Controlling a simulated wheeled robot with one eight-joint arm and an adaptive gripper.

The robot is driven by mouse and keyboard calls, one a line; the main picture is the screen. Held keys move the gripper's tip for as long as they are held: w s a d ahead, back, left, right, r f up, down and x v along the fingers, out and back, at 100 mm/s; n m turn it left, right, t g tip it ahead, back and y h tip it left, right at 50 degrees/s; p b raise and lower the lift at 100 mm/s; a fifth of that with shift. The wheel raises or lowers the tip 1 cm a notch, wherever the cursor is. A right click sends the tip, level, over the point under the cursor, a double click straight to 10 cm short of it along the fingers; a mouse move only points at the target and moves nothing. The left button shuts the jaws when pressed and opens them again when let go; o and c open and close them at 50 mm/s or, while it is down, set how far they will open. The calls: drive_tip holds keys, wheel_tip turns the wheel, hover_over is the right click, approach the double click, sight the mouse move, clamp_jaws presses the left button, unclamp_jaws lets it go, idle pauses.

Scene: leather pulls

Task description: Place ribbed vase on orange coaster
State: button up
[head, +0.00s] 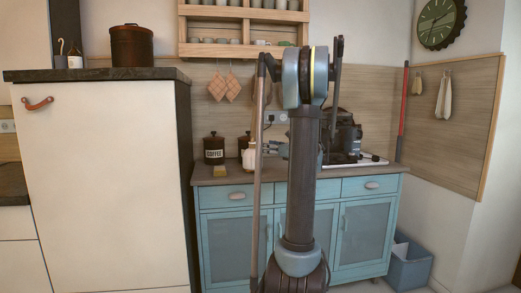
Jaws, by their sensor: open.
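A small pale object (249,158), possibly the ribbed vase, stands on the wooden counter of the blue cabinet, just left of my arm. It is too small to make out ribs. What looks like my gripper (266,149) is beside it, at about its height, with its fingers toward the left. It is open; I see nothing held in it, though my arm hides part of this area. I cannot make out an orange coaster; part of the counter is behind my arm.
On the blue cabinet's counter (230,180) stand a dark coffee canister (214,149), a small tan block (219,171) and a dark machine (343,138) at right. A tall white cabinet (105,180) borders the left. A blue bin (410,265) stands at right.

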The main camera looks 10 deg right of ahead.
drive_tip(key=s+a+f+n+g+h, duration=0.1)
drive_tip(key=s+a+f+n+g, duration=0.3)
drive_tip(key=s, duration=0.4)
drive_tip(key=s+a+f+n+g+h, duration=0.1)
drive_tip(key=s+a+f+n, duration=0.2)
drive_tip(key=s+a+n, duration=0.4)
drive_tip(key=s+a+f+n+g+h, duration=0.1)
drive_tip(key=s+a+f+n+g, duration=0.25)
drive_tip(key=s, duration=0.65)
drive_tip(key=s+d+f+n+g+h, duration=0.2)
drive_tip(key=s+f+n, duration=0.5)
drive_tip(key=s, duration=0.4)
drive_tip(key=s+d+f+n+g+h, duration=0.1)
drive_tip(key=s+d+f+n+h, duration=0.4)
drive_tip(key=s, duration=0.7)
wheel_tip(320, 180, down, 3)
drive_tip(key=shift+f+n+g+h, duration=0.1)
drive_tip(key=shift+n+g+h, duration=0.3)
drive_tip(key=shift+n, duration=0.75)
